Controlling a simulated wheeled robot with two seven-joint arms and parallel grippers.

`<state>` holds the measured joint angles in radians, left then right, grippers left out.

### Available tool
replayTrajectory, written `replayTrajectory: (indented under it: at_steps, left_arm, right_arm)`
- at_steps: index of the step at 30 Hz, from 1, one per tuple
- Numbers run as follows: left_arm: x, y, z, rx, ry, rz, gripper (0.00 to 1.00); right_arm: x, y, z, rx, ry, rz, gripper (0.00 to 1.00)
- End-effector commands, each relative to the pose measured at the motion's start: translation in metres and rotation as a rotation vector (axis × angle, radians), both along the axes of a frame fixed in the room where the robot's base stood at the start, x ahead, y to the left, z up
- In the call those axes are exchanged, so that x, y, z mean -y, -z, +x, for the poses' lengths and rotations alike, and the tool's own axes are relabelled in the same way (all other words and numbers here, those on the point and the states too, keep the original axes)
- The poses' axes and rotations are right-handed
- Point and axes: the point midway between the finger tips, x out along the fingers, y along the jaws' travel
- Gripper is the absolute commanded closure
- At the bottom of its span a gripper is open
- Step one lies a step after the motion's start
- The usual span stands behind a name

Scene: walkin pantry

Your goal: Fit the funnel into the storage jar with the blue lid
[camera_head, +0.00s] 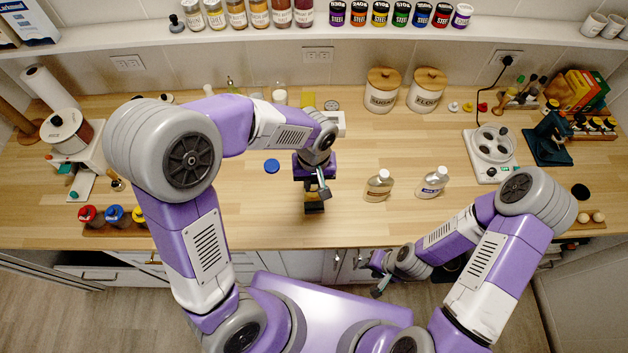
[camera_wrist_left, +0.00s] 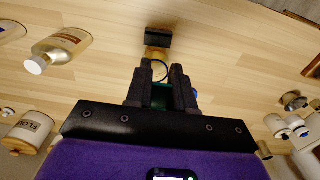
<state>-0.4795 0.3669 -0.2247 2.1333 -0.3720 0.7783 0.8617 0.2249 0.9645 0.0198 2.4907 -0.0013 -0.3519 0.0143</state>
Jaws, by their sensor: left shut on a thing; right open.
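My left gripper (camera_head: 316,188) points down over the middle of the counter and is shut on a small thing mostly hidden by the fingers. In the left wrist view, a green patch (camera_wrist_left: 159,96) shows between its fingers (camera_wrist_left: 161,72), with a dark round rim just past the tips. I cannot tell whether this is the funnel. A black block with an amber part (camera_head: 314,207) is just beyond the fingertips. A flat blue disc (camera_head: 271,166), like a lid, lies left of the gripper. A blue-lidded jar (camera_head: 114,214) stands at the left. My right gripper (camera_head: 380,284) is open, off the counter's front edge.
The blue-lidded jar stands between red-lidded (camera_head: 88,213) and yellow-lidded (camera_head: 140,213) ones. Two bottles (camera_head: 379,187) (camera_head: 432,183) stand right of the left gripper. Sugar (camera_head: 382,94) and flour (camera_head: 427,94) canisters are behind. The counter's front middle is largely clear.

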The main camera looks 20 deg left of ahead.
Motion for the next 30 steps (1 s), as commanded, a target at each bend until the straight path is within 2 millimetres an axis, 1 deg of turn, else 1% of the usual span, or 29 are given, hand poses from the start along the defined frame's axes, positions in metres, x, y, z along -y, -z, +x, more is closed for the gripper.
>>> replayTrajectory:
  at_steps: [1, 30]
  left_arm:
    - [0.000, 0.005, 0.000, 0.000, 0.000, 0.001, 1.00]
    - [0.000, 0.054, 0.000, 0.000, -0.001, 0.000, 1.00]
  right_arm:
    - [0.000, 0.004, 0.000, 0.000, 0.000, 0.000, 0.57]
    - [0.000, 0.046, 0.000, 0.000, 0.000, 0.000, 0.57]
